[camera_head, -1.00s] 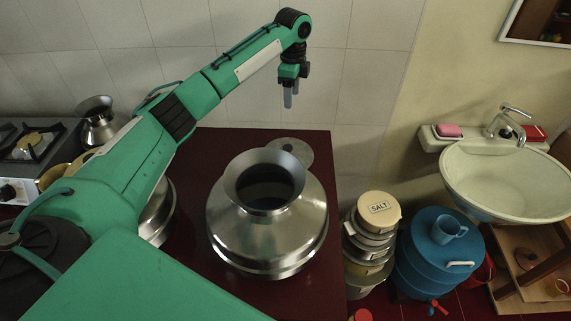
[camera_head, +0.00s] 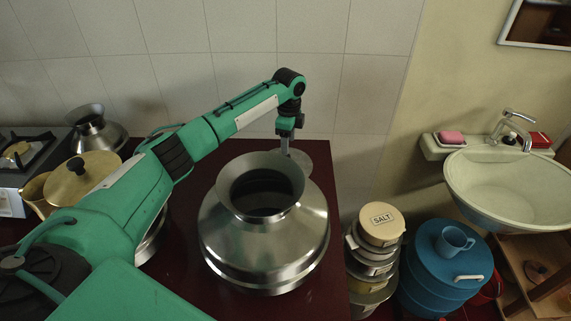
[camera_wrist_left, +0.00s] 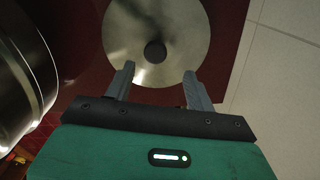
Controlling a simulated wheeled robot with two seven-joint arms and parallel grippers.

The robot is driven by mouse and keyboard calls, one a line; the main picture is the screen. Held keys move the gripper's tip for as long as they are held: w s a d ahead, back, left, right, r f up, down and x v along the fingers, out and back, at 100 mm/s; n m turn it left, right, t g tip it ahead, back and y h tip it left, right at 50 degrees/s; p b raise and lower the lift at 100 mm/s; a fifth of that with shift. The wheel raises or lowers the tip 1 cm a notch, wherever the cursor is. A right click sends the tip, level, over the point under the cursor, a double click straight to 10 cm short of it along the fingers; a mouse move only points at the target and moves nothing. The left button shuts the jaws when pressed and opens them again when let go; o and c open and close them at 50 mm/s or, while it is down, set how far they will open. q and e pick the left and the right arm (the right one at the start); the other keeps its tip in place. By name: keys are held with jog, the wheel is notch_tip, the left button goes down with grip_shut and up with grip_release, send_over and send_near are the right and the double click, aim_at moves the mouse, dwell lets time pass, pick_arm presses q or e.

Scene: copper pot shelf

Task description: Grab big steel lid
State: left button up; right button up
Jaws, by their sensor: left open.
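The big steel lid (camera_head: 318,158) lies flat at the back of the dark red counter, partly hidden behind the large steel pot and my gripper in the head view. In the left wrist view the lid (camera_wrist_left: 178,22) is a round grey disc with a dark knob (camera_wrist_left: 155,51) in its middle. My left gripper (camera_head: 285,150) points down over the lid. In the wrist view my left gripper (camera_wrist_left: 158,82) is open, its fingers apart over the lid's near part, with the knob ahead between them. Whether the fingers touch the lid cannot be told. My right gripper is not in view.
A large open steel pot (camera_head: 265,235) stands just in front of the lid. A tiled wall (camera_head: 300,35) rises behind the counter (camera_head: 325,245). Stacked containers (camera_head: 375,240), a blue drum (camera_head: 440,275) and a sink (camera_head: 505,190) are to the right.

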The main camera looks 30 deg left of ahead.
pick_arm(q)
jog(key=f, duration=0.1)
jog(key=f+p, duration=0.1)
jog(key=f, duration=0.1)
jog(key=s+f, duration=0.1)
jog(key=shift+a+f+p, duration=0.3)
jog(key=shift+a+p, duration=0.05)
jog(key=shift+f, duration=0.55)
jog(key=c, duration=1)
jog(key=shift+c, duration=0.6)
